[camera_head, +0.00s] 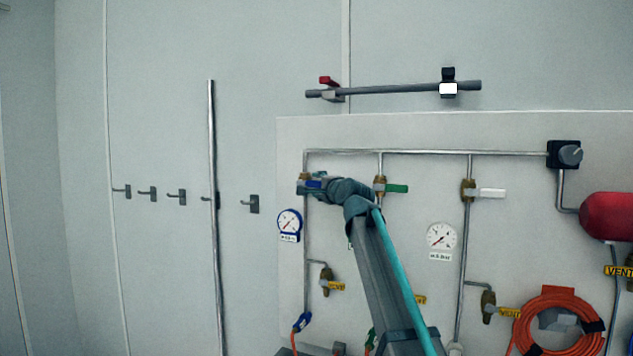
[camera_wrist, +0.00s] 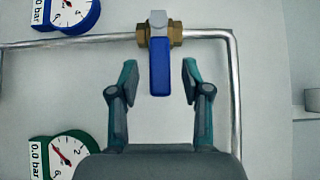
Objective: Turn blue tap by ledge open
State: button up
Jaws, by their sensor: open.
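The blue tap's handle (camera_wrist: 159,68) shows in the wrist view, fixed to a brass valve body (camera_wrist: 176,33) on a metal pipe. The handle points across the pipe, at a right angle to it. My gripper (camera_wrist: 159,82) is open, with one teal finger on each side of the handle and a visible gap to each. In the head view the blue tap (camera_head: 313,184) is on the upper left of the pipe panel, and my gripper (camera_head: 325,185) reaches it from the right. My wrist partly hides the tap there. I cannot make out which part is the ledge.
A green-handled tap (camera_head: 397,188) and a white-handled tap (camera_head: 491,193) stand to the right. A blue-rimmed gauge (camera_head: 289,222) hangs below left. A grey rod (camera_head: 400,90) with clamps is above the panel. Wall hooks (camera_head: 176,196) and a vertical pole (camera_head: 213,260) are left.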

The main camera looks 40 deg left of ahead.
jog(key=shift+x, duration=1.05)
grip_shut()
